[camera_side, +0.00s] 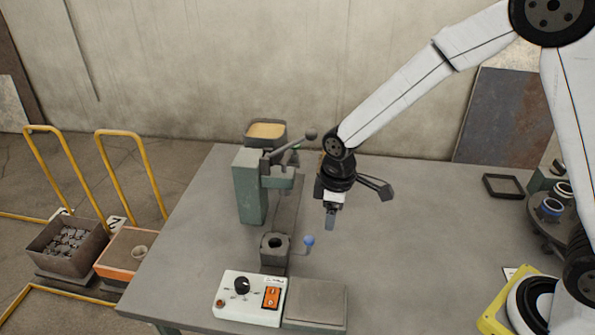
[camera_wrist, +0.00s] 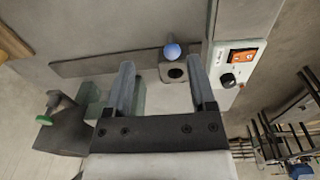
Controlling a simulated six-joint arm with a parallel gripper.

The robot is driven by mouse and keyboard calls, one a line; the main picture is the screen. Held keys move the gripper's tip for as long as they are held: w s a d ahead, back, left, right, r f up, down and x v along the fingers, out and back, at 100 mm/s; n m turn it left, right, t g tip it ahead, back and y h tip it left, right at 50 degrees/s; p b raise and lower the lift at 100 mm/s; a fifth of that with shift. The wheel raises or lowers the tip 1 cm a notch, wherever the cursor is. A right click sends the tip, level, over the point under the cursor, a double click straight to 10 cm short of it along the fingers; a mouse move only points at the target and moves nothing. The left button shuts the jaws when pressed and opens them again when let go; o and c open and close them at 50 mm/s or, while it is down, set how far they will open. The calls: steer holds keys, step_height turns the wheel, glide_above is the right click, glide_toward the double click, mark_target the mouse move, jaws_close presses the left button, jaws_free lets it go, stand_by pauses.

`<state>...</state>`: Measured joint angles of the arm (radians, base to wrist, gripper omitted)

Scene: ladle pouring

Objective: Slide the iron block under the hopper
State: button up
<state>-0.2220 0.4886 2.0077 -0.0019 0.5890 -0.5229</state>
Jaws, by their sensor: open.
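The iron block (camera_side: 275,247) is dark with a round hole in its top. It sits at the front of a dark track, behind the control box. A thin handle with a blue ball (camera_side: 308,240) sticks out from its right side. In the wrist view the block (camera_wrist: 175,72) shows between the fingers, nearer the right one. The hopper (camera_side: 266,134), filled with sand-coloured material, tops a green stand (camera_side: 250,185) behind the block. My gripper (camera_side: 330,222) is open and empty above the table, right of the block and apart from it; it also shows in the wrist view (camera_wrist: 160,64).
A lever with a dark knob (camera_side: 311,134) juts right from the stand. A white control box (camera_side: 249,298) and a grey plate (camera_side: 315,303) lie in front of the block. A dark square frame (camera_side: 503,187) lies at the right. The table middle is clear.

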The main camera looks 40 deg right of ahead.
mark_target(309, 236)
steer(key=w+a+f+n, duration=0.1)
steer(key=a, duration=0.1)
steer(key=w+a+f+n, duration=0.1)
steer(key=shift+w+a+f+n+g, duration=0.3)
steer(key=shift+a, duration=0.1)
steer(key=shift+f, duration=0.15)
steer(key=shift+f, duration=3.75)
jaws_close()
